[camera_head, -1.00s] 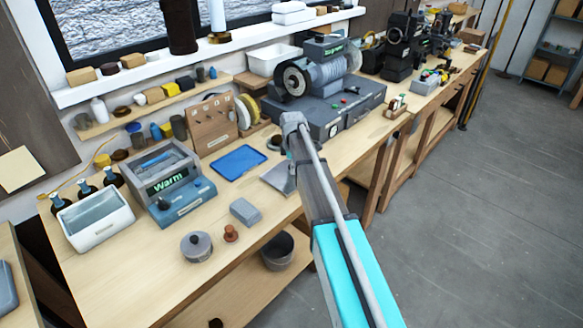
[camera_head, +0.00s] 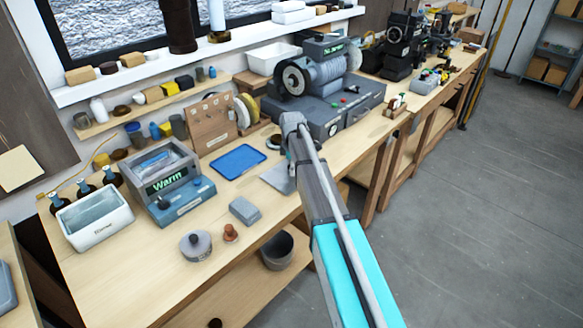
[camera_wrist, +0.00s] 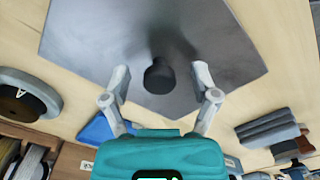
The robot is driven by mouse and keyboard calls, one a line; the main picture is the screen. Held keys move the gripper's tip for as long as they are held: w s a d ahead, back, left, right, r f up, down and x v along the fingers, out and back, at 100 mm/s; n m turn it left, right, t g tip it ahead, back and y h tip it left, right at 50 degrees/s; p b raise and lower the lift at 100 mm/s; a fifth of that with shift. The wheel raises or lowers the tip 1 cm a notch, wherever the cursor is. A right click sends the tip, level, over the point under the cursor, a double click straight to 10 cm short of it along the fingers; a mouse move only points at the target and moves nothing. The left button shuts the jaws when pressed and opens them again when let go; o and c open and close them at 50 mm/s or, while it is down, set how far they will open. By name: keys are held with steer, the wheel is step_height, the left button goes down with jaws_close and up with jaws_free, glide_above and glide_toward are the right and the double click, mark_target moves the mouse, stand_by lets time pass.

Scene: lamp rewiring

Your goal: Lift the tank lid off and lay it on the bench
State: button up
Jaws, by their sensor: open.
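The tank lid (camera_wrist: 215,40) is a flat grey plate with a dark round knob (camera_wrist: 158,77). It lies flat on the bench; in the head view its grey edge (camera_head: 275,180) shows left of my arm. My gripper (camera_wrist: 162,76) is open over the lid, with one finger on each side of the knob in the wrist view and a gap to each. In the head view my arm hides the gripper. The tank (camera_head: 165,178), a grey and blue unit reading "Warm", stands at the left with its top uncovered.
A blue mat (camera_head: 238,161) lies behind the lid, and a grey block (camera_head: 245,211) in front to the left. A round grey pot (camera_head: 195,246) and a white basin (camera_head: 95,222) stand farther left. A grinding machine (camera_head: 320,105) stands behind my arm.

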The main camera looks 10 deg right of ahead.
steer(key=shift+r, duration=0.15)
steer(key=shift+r+p, duration=2.2)
steer(key=shift+p, duration=0.1)
steer(key=shift+d+f, duration=0.1)
steer(key=shift+d, duration=0.05)
